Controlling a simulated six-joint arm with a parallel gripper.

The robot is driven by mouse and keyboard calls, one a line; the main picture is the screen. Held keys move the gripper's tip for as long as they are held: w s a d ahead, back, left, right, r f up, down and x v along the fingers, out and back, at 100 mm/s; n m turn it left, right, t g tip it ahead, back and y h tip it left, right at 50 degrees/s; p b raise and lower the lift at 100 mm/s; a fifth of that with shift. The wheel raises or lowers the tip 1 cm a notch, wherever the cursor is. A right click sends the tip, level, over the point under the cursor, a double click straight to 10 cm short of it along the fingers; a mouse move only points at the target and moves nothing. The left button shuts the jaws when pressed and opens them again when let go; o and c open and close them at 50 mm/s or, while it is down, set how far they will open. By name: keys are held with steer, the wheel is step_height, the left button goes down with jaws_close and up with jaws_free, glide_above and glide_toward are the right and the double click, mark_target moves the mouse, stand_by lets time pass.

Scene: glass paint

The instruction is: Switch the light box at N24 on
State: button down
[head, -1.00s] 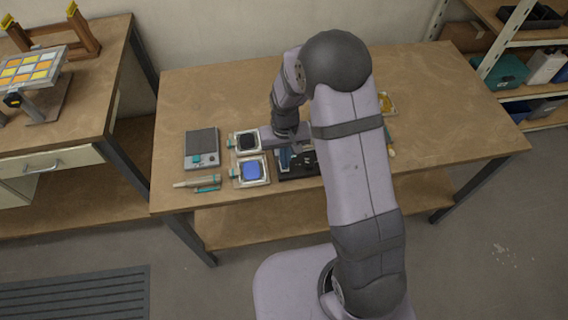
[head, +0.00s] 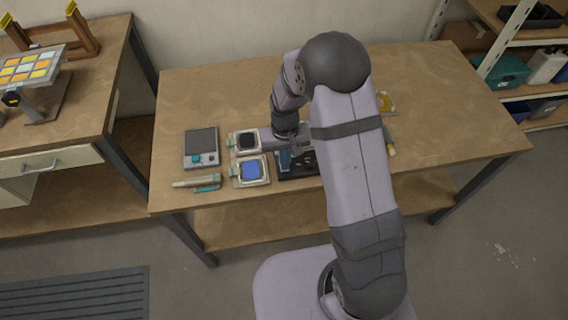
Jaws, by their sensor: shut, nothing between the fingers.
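A flat grey box with a dark top and a teal control (head: 201,147) lies at the left of the middle table. It may be the light box, but I cannot read any label N24, and its top looks unlit. My gripper (head: 285,150) is shut and empty, low over the table to the right of that box. It is beside a dark square jar (head: 247,141) and above a black tray (head: 297,171). My own wrist and forearm partly hide the fingertips and the tray.
A blue square jar (head: 252,171) sits in front of the dark jar. Pen-like tools (head: 198,182) lie near the front edge. A tilted panel of yellow, orange and white tiles (head: 30,67) stands on the left bench. The back of the middle table (head: 215,95) is clear.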

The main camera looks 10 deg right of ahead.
stand_by(0.3)
step_height(320, 180, up, 7)
steer(key=p, duration=0.5)
steer(key=shift+p, duration=0.4)
steer(key=shift+f, duration=0.1)
steer(key=s+d+n+g, duration=0.1)
steer(key=s+d+g, duration=0.15)
steer(key=s, duration=1.25)
steer(key=s+d+r, duration=0.1)
steer(key=s+r, duration=0.5)
steer(key=r, duration=0.1)
steer(key=shift+w+d+r+m+t, duration=0.2)
steer(key=shift+w+r+t, duration=0.25)
steer(key=shift+r, duration=0.3)
steer(key=shift+w+d+r+m+t, duration=0.15)
steer(key=shift+w+d+r+t, duration=0.3)
steer(key=shift+r, duration=0.35)
steer(key=shift+w+d+r+m+t, duration=0.15)
steer(key=shift+w+r+t, duration=0.3)
steer(key=shift+r, duration=0.3)
